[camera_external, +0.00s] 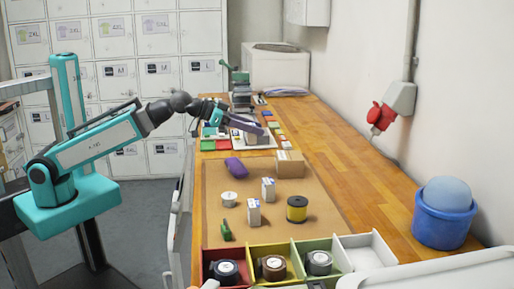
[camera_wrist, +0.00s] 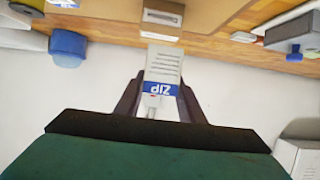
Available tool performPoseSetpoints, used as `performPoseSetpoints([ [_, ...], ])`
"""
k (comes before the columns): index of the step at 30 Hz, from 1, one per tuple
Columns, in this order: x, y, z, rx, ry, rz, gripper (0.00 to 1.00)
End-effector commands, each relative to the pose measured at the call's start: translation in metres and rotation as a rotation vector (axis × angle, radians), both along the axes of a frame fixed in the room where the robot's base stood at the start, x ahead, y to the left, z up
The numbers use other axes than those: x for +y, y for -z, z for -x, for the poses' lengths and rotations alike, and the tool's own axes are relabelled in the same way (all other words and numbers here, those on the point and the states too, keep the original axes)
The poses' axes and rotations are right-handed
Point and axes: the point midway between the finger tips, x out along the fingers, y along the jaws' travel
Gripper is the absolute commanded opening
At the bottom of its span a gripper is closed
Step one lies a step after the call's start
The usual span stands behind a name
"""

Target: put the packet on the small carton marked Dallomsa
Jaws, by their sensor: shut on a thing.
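My gripper (camera_wrist: 158,95) is shut on a pale packet (camera_wrist: 163,68) with printed lines and a blue band reading ZIP, upside down in the wrist view. In the external view my gripper (camera_external: 242,121) is over the far part of the bench; the packet cannot be told clearly there. A small brown carton (camera_external: 290,163) sits at the back right of the tan mat. In the wrist view a carton (camera_wrist: 163,19) with a pale label lies beyond the packet, apart from it; its small print seems to read Dallomsa.
Two white boxes (camera_external: 268,189) (camera_external: 254,212), a yellow-and-black spool (camera_external: 297,208), a white roll (camera_external: 229,198) and a purple case (camera_external: 236,167) stand on the mat (camera_external: 315,222). Coloured bins (camera_external: 372,252) line the front. A blue bucket (camera_external: 444,222) stands by the wall. Bare wood runs right of the mat.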

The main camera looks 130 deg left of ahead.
Motion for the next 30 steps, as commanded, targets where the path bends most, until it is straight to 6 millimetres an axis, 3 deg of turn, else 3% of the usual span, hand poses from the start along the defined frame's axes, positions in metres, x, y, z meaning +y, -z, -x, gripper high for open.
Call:
performPoseSetpoints([
  [30, 0.014, -0.001, -0.016, 0.001, -0.001, 0.000, 0.14],
])
